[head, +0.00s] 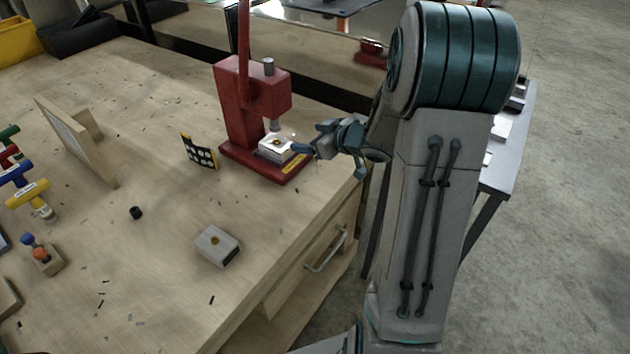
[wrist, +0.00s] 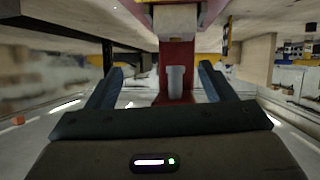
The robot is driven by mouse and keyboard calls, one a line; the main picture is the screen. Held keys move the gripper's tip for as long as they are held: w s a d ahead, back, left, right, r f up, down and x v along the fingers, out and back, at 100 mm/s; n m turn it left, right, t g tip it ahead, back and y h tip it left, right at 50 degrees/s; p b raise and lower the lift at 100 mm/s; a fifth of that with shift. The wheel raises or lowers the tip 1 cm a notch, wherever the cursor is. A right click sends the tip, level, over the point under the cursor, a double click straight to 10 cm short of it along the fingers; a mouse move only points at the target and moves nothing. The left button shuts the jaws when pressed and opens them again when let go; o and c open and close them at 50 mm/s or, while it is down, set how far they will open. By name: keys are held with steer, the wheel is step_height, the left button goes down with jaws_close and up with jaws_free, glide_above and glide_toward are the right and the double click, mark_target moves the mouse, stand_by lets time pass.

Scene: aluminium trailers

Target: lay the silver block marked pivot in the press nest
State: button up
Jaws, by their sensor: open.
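A silver block (head: 275,145) with a gold-ringed hole sits in the nest at the foot of the red press (head: 240,105), under the ram. A second silver block (head: 216,246) with a similar hole and a dark patch on its side lies on the bench nearer the front. I cannot read a pivot mark on either. My gripper (head: 310,138) is open and empty, just right of the block in the press. In the wrist view its fingers (wrist: 162,70) are spread, with the press's pale block (wrist: 175,22) ahead, beyond the tips.
A dark dotted card (head: 199,150) stands left of the press. A small black cylinder (head: 136,213) lies on the bench. A wooden board (head: 75,140) and coloured-handled tools (head: 28,195) are at the left. Bench between the loose block and the press is mostly clear.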

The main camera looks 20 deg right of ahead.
steer(key=s+d+r+m+g+h, duration=0.1)
steer(key=s+d+r+m+h, duration=0.1)
steer(key=s+r+m+h, duration=0.45)
steer(key=s+a+g, duration=0.3)
steer(key=s+a, duration=0.1)
steer(key=s, duration=0.7)
steer(key=s+a+f+g, duration=0.1)
steer(key=s+a+g, duration=0.3)
steer(key=s, duration=0.7)
steer(key=shift+a, duration=0.75)
